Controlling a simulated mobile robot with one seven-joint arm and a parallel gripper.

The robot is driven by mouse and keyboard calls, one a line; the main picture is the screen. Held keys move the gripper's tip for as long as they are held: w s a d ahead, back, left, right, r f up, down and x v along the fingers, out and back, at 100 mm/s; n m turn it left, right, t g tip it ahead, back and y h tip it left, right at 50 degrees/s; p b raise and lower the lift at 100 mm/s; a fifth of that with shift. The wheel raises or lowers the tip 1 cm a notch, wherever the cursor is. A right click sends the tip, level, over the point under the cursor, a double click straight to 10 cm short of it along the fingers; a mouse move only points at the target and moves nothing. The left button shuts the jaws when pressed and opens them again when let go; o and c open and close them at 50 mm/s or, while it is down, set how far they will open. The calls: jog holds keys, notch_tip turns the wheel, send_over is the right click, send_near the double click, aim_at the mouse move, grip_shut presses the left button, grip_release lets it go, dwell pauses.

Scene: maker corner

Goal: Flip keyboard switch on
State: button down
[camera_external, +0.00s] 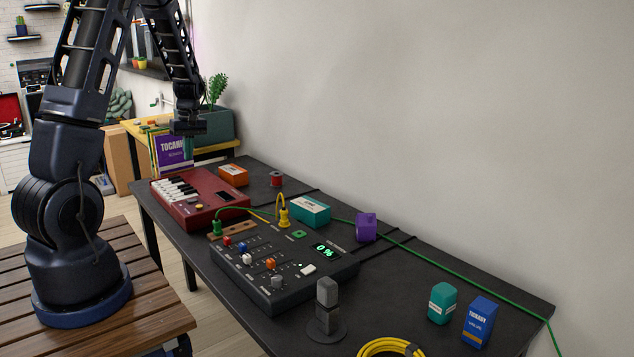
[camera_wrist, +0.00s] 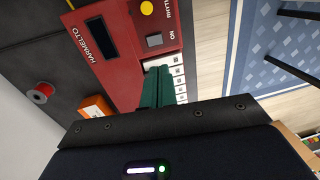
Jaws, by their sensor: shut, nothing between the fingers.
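The red keyboard (camera_external: 190,208) lies on the far left end of the black table, with white and black keys, a dark display and a yellow knob. In the wrist view, the keyboard (camera_wrist: 128,78) shows upside-down lettering and a grey square switch (camera_wrist: 154,40) beside the word ON. I cannot tell which way the switch is set. My gripper (camera_external: 188,155) hangs above the keyboard's back part, pointing down. In the wrist view, my gripper's green fingers (camera_wrist: 158,72) are shut and empty, over the keys' edge and just below the switch in the picture.
A dark mixer panel (camera_external: 280,270) with sliders sits right of the keyboard, joined by cables. An orange box (camera_external: 233,175), a red spool (camera_external: 276,179) and a teal box (camera_external: 310,211) stand behind. A purple TOCANI box (camera_external: 172,153) stands beyond the keyboard.

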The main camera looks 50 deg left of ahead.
aim_at(189, 200)
jog(key=shift+f, duration=0.1)
jog(key=f, duration=0.4)
jog(key=s+f, duration=0.1)
jog(key=f, duration=0.8)
jog(key=shift+s+f, duration=0.3)
jog(key=shift+s, duration=0.05)
jog(key=shift+f, duration=0.2)
jog(key=shift+s+f+t, duration=0.1)
jog(key=shift+s+t, duration=0.05)
jog(key=shift+t, duration=0.15)
jog(key=shift+d, duration=0.1)
jog(key=shift+w, duration=0.2)
